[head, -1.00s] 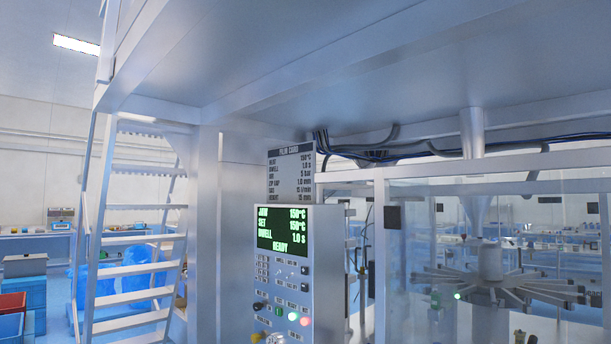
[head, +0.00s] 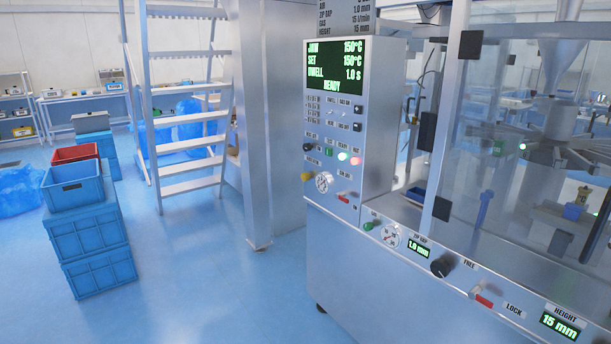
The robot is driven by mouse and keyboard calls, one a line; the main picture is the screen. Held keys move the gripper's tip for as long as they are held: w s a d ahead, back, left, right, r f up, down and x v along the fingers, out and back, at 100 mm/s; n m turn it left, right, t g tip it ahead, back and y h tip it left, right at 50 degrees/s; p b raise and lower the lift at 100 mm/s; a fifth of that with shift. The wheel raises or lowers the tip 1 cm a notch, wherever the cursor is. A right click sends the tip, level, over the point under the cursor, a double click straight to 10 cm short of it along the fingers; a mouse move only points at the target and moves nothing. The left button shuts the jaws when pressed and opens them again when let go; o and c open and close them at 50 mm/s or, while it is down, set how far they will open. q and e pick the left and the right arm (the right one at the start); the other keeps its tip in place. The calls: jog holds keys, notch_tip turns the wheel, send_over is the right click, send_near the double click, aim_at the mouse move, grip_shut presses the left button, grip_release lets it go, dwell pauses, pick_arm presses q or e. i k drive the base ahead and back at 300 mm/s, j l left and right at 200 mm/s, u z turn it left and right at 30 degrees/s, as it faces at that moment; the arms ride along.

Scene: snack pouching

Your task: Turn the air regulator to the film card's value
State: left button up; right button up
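The film card (head: 350,14) is at the top edge of the head view, above the control panel, with its upper part cut off. Its lower lines show a zip gap of 1.0 mm, gas 15 l/min and height 15 mm. A yellow knob (head: 306,177) sits low on the panel's left side, beside a round white gauge (head: 323,182); this looks like the air regulator. The gauge's needle is too small to read. Neither of my grippers is in view.
The panel display (head: 340,66) reads 150°C, 150°C, 1.0 s and READY. Below are a green knob (head: 367,226), another gauge (head: 390,235), a black knob (head: 441,267) and a red-ended lever (head: 483,300). Blue crates (head: 95,240) stand left; floor between is clear.

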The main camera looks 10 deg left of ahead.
aim_at(306, 176)
jog(key=i+j+z, duration=0.4)
jog(key=i+j, duration=0.8)
jog(key=i, duration=0.1)
